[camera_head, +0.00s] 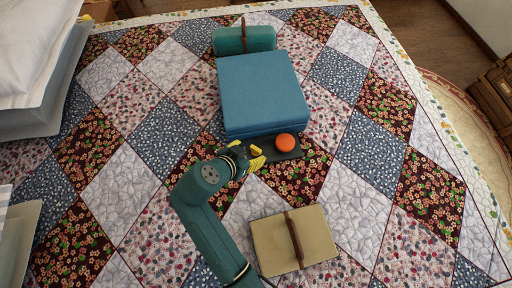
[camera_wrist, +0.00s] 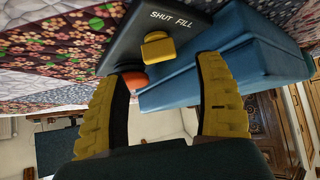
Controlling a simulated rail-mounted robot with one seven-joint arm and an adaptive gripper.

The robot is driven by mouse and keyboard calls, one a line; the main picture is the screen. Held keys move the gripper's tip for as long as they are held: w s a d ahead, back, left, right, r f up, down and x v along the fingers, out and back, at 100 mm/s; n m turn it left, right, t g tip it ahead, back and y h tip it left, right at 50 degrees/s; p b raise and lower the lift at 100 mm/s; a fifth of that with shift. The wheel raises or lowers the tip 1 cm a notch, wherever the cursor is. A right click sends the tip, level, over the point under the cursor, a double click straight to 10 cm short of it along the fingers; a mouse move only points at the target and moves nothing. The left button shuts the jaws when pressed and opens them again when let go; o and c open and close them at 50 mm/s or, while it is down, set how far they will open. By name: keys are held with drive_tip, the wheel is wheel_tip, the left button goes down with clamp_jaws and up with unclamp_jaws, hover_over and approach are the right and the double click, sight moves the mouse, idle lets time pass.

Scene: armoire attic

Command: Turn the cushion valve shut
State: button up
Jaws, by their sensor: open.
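The blue cushion (camera_head: 262,90) lies on the patchwork quilt; its side also shows in the wrist view (camera_wrist: 225,70). A dark valve plate (camera_head: 289,153) sits at its near edge, with a round orange cap (camera_head: 285,142). In the wrist view the plate (camera_wrist: 150,22) reads "SHUT FILL" and carries a small yellow knob (camera_wrist: 158,46), with the orange cap (camera_wrist: 134,80) partly behind the left finger. My gripper (camera_head: 249,155) is at the plate's left end, open and empty. In the wrist view its yellow fingers (camera_wrist: 162,75) stand apart, with the knob beyond and between them; contact is not visible.
A teal roll with a brown strap (camera_head: 243,40) lies behind the cushion. A beige strapped case (camera_head: 270,245) lies near my arm on the quilt. A white and grey stack (camera_head: 35,75) stands at the left. The quilt right of the cushion is clear.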

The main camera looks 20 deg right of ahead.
sight(255, 149)
drive_tip(key=x, duration=0.5)
drive_tip(key=shift+w+d+f, duration=0.1)
drive_tip(key=shift+d+f, duration=0.05)
drive_tip(key=shift+f, duration=0.05)
drive_tip(key=c, duration=1.2)
